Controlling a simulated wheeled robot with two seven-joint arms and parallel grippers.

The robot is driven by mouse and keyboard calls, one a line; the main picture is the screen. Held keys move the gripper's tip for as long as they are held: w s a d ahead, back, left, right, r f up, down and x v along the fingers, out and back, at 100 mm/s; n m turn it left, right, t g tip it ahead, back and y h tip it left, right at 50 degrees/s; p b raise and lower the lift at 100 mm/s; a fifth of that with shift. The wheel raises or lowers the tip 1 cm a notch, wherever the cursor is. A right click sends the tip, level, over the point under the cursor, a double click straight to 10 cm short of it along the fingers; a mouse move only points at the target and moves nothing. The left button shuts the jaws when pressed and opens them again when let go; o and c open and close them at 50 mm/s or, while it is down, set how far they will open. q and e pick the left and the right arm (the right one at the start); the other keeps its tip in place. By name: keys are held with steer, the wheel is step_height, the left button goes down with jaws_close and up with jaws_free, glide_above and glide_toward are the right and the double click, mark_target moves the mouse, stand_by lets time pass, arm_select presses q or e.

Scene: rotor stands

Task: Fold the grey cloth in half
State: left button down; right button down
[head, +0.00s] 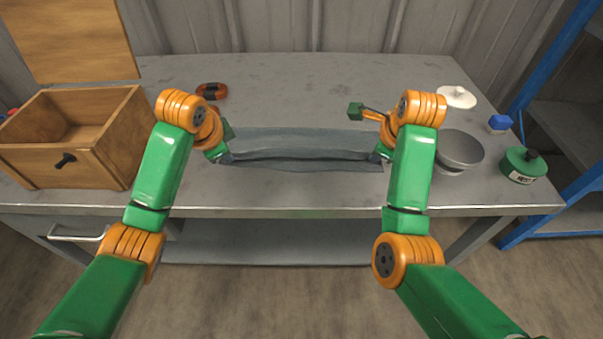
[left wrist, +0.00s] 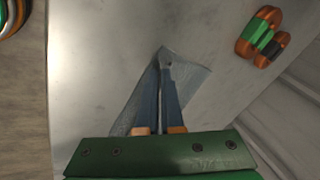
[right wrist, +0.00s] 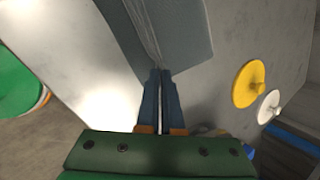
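The grey cloth (head: 305,143) lies spread between my two grippers on the grey workbench, with a raised fold line running across it from side to side. My left gripper (head: 227,158) is at its left end. In the left wrist view its fingers are closed together on the cloth (left wrist: 192,78). My right gripper (head: 377,156) is at the right end. In the right wrist view its fingers are nearly together, with the pleated edge of the cloth (right wrist: 185,25) running into their tips. Whether the raised part is clear of the bench underneath is hidden.
A wooden box (head: 118,146) with its lid up stands at the left. An orange and black part (head: 211,91) lies behind my left gripper. The back middle is clear.

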arm_select(q)
steer(key=shift+f, duration=0.55)
arm_select(e)
steer(key=shift+w+f, duration=0.1)
steer(key=shift+f, duration=0.45)
arm_select(q)
steer(key=shift+w, duration=0.25)
arm_select(e)
steer(key=shift+w, duration=0.15)
arm_select(q)
steer(key=c, duration=0.7)
jaws_free()
steer(key=shift+s+r, duration=0.1)
arm_select(e)
steer(key=c, duration=0.7)
jaws_free()
steer(key=shift+r, duration=0.1)
arm_select(q)
steer(key=shift+r, duration=0.1)
